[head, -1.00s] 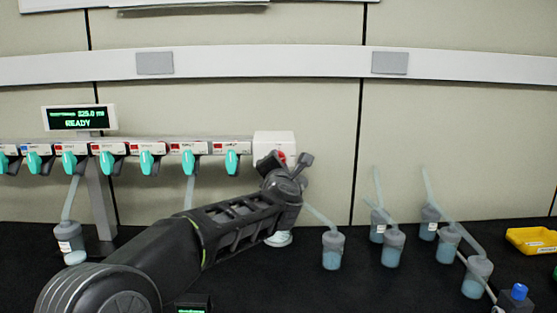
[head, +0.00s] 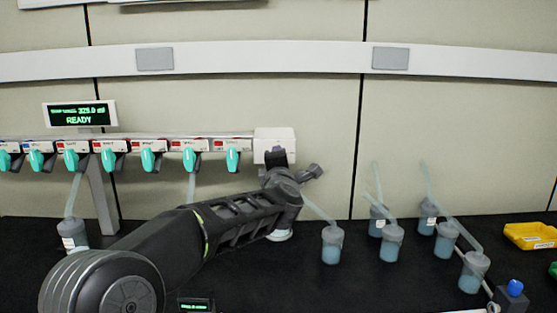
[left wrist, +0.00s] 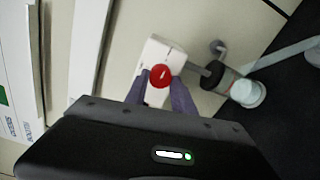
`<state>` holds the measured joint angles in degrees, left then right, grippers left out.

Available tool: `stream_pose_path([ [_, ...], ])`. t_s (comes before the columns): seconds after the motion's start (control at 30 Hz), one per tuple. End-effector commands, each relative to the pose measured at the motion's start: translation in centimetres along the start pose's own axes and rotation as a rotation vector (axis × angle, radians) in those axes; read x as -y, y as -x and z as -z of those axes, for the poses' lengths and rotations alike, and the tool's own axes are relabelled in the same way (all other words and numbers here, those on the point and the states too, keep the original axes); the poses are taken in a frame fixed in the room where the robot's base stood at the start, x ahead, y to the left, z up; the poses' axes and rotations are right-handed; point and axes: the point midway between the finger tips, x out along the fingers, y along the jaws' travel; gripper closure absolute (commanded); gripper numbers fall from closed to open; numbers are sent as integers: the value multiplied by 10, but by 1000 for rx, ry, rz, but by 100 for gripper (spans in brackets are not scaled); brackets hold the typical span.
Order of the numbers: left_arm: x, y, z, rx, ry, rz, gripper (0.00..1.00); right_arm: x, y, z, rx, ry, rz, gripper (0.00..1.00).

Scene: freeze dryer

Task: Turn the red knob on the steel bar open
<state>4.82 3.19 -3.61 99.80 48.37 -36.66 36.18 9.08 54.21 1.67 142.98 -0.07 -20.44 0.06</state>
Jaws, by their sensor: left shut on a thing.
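The red knob (left wrist: 161,76) sits on the face of the white box (left wrist: 158,55), which also shows in the head view (head: 284,138) at the right end of the steel bar (head: 222,138). In the left wrist view my left gripper (left wrist: 161,80) has one finger on each side of the knob and is shut on it. In the head view the left gripper (head: 276,157) covers the knob, so its mark cannot be read there. My right gripper is in neither view.
Several teal-handled valves (head: 190,158) line the bar to the left. A display (head: 80,114) reads READY above them. Several flasks with tubes (head: 332,245) stand on the black bench at the right, near a yellow tray (head: 530,236).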

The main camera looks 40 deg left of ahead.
Motion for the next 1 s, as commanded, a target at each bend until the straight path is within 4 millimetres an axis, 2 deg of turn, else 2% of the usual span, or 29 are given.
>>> stream_pose_path([
  [0.13, 1, 0, -1, 1, -2, 2, 100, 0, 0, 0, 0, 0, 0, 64],
  [0.17, 1, 0, -1, 1, -2, 2, 67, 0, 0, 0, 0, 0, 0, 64],
  [0.4, 1, 0, 0, 1, 0, 1, 48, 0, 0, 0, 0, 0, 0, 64],
  [0.77, 1, 6, 0, 1, 1, 0, 48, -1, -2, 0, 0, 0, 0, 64],
  [1.0, 1, 39, 0, 3, 2, -1, 48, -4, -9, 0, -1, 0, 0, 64],
])
